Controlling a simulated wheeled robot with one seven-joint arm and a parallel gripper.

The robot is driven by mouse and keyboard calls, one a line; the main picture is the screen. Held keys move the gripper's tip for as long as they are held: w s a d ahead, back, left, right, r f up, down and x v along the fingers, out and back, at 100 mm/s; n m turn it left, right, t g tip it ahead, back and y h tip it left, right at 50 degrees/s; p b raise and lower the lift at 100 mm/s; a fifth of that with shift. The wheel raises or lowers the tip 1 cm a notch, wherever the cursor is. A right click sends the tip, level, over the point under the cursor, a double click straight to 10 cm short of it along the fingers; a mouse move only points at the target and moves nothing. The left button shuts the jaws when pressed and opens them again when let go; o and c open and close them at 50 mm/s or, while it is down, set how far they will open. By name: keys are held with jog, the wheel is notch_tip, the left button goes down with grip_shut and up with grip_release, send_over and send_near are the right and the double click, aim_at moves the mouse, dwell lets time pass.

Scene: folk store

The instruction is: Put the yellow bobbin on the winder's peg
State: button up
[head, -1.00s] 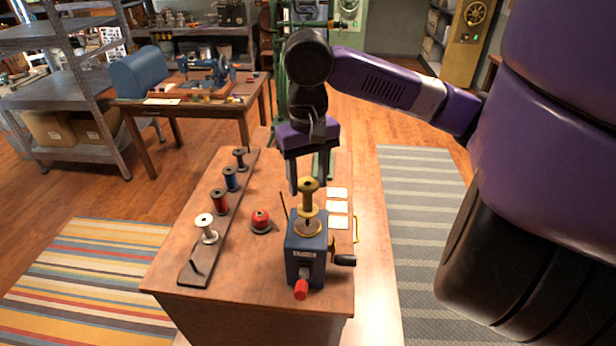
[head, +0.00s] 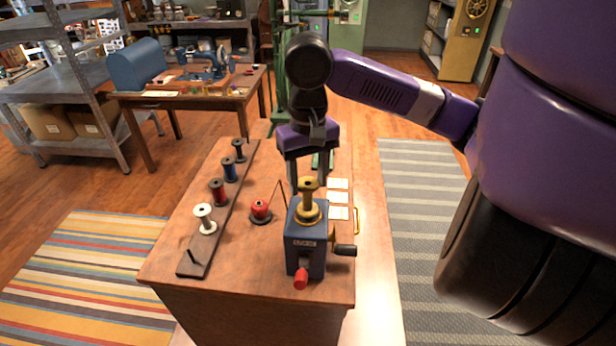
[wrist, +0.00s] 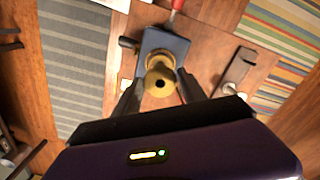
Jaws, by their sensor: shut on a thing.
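The yellow bobbin (head: 308,198) is upright over the round brass disc on top of the blue winder (head: 304,245). Its lower flange looks to be at or very near the disc; I cannot tell whether it touches. The winder's peg is hidden by the bobbin. My gripper (head: 307,182) is above the winder, pointing down, and shut on the bobbin. In the wrist view the bobbin (wrist: 160,80) shows its dark centre hole between the two fingers, with the winder (wrist: 163,42) under it.
A dark rack (head: 225,220) at the left holds white, red, blue and black bobbins, with a bare post at its near end.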

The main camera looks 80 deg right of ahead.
jog(key=shift+f, duration=0.2)
jog(key=o, duration=1)
jog(key=shift+r, duration=0.1)
jog(key=shift+r, duration=3.8)
